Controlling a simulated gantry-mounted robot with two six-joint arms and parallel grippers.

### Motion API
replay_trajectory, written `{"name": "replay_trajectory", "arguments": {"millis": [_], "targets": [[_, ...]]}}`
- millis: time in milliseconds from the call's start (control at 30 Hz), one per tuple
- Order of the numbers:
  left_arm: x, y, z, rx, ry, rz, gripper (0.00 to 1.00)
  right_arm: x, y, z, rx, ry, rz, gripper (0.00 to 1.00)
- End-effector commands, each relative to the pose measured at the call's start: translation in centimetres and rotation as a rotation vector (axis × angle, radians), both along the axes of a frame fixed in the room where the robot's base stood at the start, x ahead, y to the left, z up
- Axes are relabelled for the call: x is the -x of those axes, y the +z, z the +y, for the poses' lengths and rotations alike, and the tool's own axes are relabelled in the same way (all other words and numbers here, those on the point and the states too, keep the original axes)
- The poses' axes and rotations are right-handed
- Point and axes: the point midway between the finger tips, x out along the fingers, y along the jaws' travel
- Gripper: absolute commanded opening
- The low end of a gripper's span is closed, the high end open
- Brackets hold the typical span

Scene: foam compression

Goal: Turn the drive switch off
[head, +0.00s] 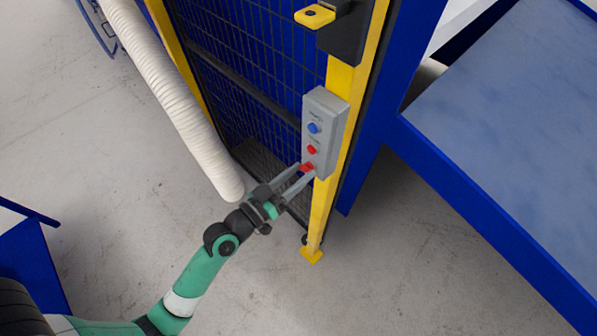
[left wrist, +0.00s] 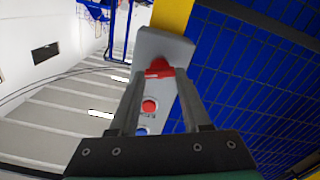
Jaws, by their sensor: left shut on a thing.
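A grey control box (head: 325,125) is mounted on a yellow post and carries a blue button (head: 313,128), a red button (head: 312,149) and a red switch (head: 307,167) at its lower end. My left gripper (head: 309,171) reaches the lower end of the box, its fingers at the red switch. In the left wrist view, the left gripper (left wrist: 160,78) is shut on the red switch (left wrist: 159,69), with a finger on either side. The red button (left wrist: 149,106) and blue button (left wrist: 141,131) show between the fingers. The right gripper is not in view.
The yellow post (head: 341,80) stands beside a blue mesh fence (head: 240,55). A yellow latch handle (head: 315,16) sticks out above the box. A white corrugated hose (head: 175,90) hangs left of the arm. A blue table (head: 500,110) stands at the right. Open floor lies below the post.

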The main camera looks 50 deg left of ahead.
Motion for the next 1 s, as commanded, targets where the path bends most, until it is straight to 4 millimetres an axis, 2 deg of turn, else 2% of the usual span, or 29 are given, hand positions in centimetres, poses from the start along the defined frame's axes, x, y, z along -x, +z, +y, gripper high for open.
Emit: {"name": "replay_trajectory", "arguments": {"millis": [1000], "targets": [[0.0, -0.1, 0.3, 0.950, 0.000, -0.067, 0.00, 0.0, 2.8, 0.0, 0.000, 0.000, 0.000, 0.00]]}}
